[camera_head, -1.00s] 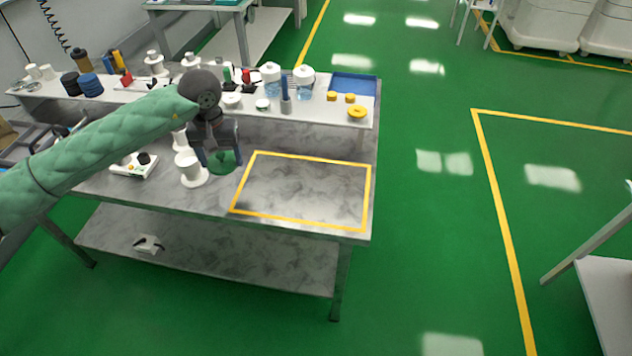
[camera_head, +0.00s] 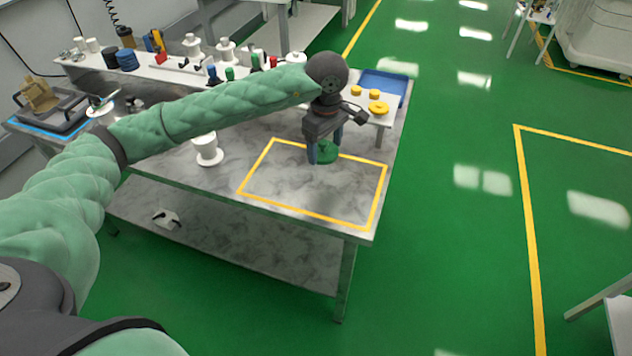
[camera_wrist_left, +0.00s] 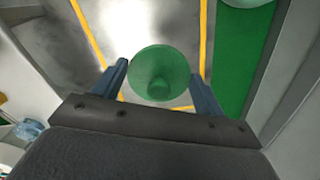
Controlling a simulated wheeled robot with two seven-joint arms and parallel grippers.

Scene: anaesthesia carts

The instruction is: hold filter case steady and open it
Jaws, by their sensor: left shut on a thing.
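A green, round, see-through piece (camera_head: 327,154), which looks like the filter case, is held between the fingers of my left gripper (camera_head: 323,150). In the left wrist view the green piece (camera_wrist_left: 160,72) shows as a round disc with a darker knob-like middle, between the two blue-grey fingers (camera_wrist_left: 160,80). The gripper points down over the back of the yellow-outlined area (camera_head: 270,205) on the marbled table (camera_head: 225,188). I cannot tell how far the piece is above the table. My right gripper is not in view.
A white spool-like stand (camera_head: 208,150) is left of the outlined area. The outlined area is otherwise bare. The table's right edge drops to green floor.

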